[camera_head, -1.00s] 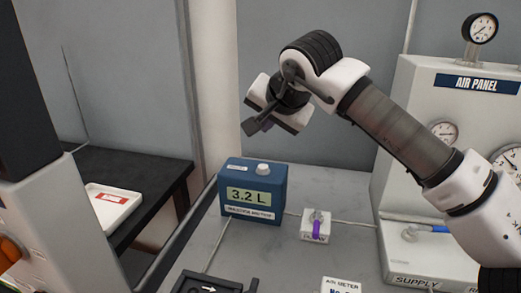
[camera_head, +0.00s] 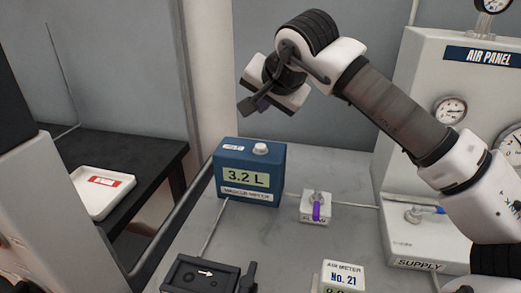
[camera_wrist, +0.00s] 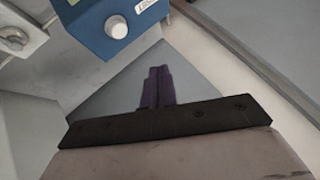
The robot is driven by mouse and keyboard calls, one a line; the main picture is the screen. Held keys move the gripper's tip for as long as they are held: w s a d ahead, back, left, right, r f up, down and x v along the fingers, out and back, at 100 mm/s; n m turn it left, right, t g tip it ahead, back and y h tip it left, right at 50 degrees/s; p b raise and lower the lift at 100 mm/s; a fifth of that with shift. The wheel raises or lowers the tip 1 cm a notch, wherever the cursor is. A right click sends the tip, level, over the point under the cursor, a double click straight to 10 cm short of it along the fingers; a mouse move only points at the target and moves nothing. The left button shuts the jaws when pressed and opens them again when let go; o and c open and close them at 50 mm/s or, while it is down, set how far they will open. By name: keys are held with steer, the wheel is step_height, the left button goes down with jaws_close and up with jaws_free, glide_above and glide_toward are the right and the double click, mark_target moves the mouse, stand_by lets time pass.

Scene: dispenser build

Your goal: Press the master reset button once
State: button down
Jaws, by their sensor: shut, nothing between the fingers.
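A blue meter box (camera_head: 233,160) with a display reading 3.2 L stands on the grey bench. A round white button (camera_head: 260,149) sits on its top, beside a small label too small to read. The button also shows in the wrist view (camera_wrist: 116,27), on the blue box at the top of the picture. My gripper (camera_head: 249,106) is shut and empty, held in the air above the box and apart from it. Its dark purple fingers show together in the wrist view (camera_wrist: 158,85), below and right of the button.
A small white valve block (camera_head: 314,208) with a purple handle stands right of the box. The air panel (camera_head: 425,85) with gauges rises at the right. A black box with an arrow (camera_head: 203,275) and a meter sign (camera_head: 343,277) are in front. A white tray (camera_head: 95,205) lies on the left table.

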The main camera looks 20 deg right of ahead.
mark_target(262, 148)
step_height(262, 148, down, 6)
steer(key=b, duration=0.4)
steer(key=shift+f, duration=0.25)
steer(key=shift+f, duration=0.1)
stand_by(1.5)
steer(key=shift+f+b, duration=0.3)
steer(key=shift+b, duration=0.3)
steer(key=shift+f+b, duration=0.45)
stand_by(0.3)
stand_by(0.4)
steer(key=shift+r+p, duration=0.5)
steer(key=shift+r, duration=0.35)
steer(key=shift+r+p, duration=1.7)
steer(key=shift+r, duration=0.85)
